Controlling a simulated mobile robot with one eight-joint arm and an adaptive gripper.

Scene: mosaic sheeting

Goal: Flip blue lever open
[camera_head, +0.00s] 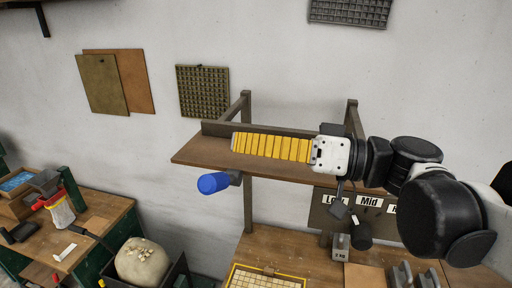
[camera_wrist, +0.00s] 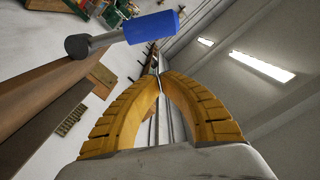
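The blue lever (camera_head: 213,183) has a thick blue handle on a grey mount below the front edge of the wooden shelf (camera_head: 190,158). Its handle points left and a little toward the camera in the head view. The wrist view shows the lever (camera_wrist: 152,27) at the top, with a grey rod and a dark round pivot to its left. My gripper (camera_head: 235,142) has yellow ribbed fingers stretched leftward across the shelf in the head view, their tips above and right of the handle. In the wrist view its fingertips (camera_wrist: 159,76) meet with nothing between them, apart from the lever.
A workbench with a yellow-edged grid tray (camera_head: 266,278) and a weight (camera_head: 340,246) stands below the shelf. A sign board (camera_head: 328,215) reading "Mid" is at right. A green bench (camera_head: 100,212) and a sack (camera_head: 143,262) are at lower left. Space left of the handle looks clear.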

